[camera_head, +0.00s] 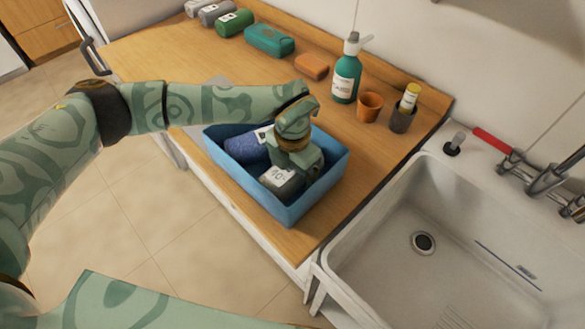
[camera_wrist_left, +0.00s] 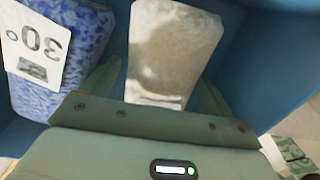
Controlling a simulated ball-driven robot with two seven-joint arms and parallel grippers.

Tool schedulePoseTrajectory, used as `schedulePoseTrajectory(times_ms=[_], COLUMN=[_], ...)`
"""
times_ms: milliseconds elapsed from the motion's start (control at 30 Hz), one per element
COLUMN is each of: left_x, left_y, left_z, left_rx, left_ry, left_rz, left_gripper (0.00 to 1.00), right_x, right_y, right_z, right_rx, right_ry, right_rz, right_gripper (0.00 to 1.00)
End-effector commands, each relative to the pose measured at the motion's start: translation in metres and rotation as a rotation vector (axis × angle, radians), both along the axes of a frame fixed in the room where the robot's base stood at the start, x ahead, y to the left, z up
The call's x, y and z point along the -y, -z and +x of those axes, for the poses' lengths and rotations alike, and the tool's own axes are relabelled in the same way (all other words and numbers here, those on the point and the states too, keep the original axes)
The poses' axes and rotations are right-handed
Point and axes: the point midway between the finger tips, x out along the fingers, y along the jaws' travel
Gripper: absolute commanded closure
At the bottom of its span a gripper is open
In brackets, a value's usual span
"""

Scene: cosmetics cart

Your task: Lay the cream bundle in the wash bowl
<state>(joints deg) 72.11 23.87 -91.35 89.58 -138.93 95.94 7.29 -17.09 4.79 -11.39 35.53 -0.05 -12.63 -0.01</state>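The cream bundle (camera_wrist_left: 172,50) shows in the left wrist view, in front of the palm and between the two fingers of my left gripper (camera_wrist_left: 162,75). Whether both fingers press on it cannot be told. A blue speckled bundle (camera_wrist_left: 85,45) with a label reading 30 lies beside the cream one. No separate wash bowl is clearly in view. My right gripper is not in view.
A green pump bottle (camera_head: 346,80), an orange cup (camera_head: 369,106) and a dark cup with a yellow tube (camera_head: 403,118) stand behind. A white sink (camera_head: 455,215) is at right.

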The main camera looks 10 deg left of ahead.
Motion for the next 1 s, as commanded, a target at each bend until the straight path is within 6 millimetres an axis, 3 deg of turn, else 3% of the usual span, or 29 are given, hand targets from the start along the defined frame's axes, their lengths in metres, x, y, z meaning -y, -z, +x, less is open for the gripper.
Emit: schedulePoseTrajectory(times_ms=[233,500,700,1000], left_x=[0.000,0.000,0.000,0.000], left_y=[-0.018,-0.082,-0.114,-0.122], left_z=[0.001,0.001,0.000,0.000], left_rx=[0.004,0.006,0.002,0.000], left_ry=[0.000,0.000,0.000,0.000], left_rz=[0.000,0.000,0.000,0.000], left_gripper=[0.13,0.13,0.13,0.13], right_x=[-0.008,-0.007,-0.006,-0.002], right_y=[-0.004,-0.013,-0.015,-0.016], right_z=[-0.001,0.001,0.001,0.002], right_rx=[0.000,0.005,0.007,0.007], right_ry=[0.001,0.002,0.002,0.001], right_rz=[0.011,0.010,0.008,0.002], right_gripper=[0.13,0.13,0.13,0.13])
